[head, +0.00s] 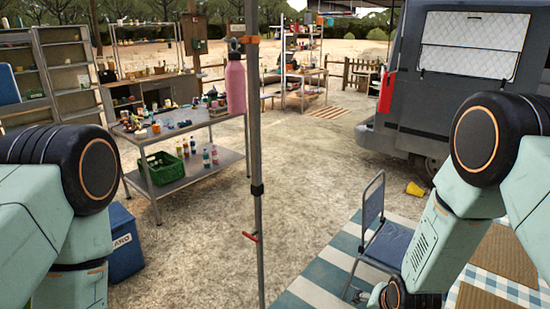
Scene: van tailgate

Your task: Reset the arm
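My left arm stands at the left of the head view, with a mint-green link and a black joint with an orange ring. My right arm stands at the right, with the same colours, and a lower joint of it shows near the bottom edge. Nothing held by either arm shows.
A grey metal pole (255,150) rises in front of me between the arms. A blue folding chair (388,243) stands near my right arm on a striped mat (318,281). A blue box (124,246) sits by my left arm. A workbench (200,123) and a van (430,100) stand farther back.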

